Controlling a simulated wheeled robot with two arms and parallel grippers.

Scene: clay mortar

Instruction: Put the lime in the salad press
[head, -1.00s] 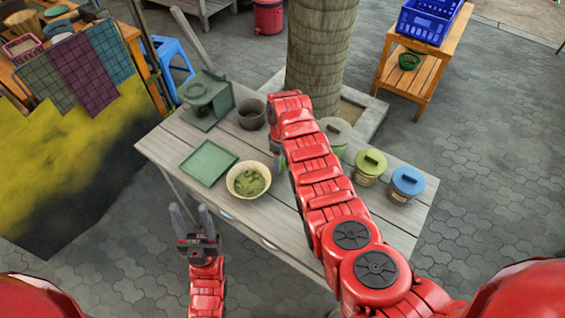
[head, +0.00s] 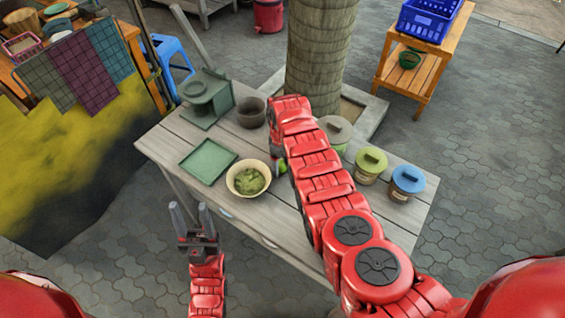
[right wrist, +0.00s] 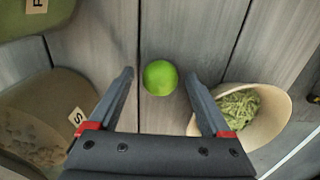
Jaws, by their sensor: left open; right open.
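The lime (right wrist: 159,77) is a bright green ball on the grey wooden table. In the right wrist view it shows between the fingertips of my open right gripper (right wrist: 160,75); I cannot tell how far above the table these are. In the head view a small part of the lime (head: 282,166) shows beside my right arm, which hides most of the right gripper. The salad press (head: 206,95), dark green with a long raised lever, stands at the table's far left corner. My left gripper (head: 190,208) is open and empty off the table's front left edge.
A cream bowl of shredded greens (head: 247,178) stands near the lime and close to the right finger in the wrist view (right wrist: 262,118). A green tray (head: 208,161), a brown pot (head: 251,112) and several lidded jars (head: 370,165) are also on the table.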

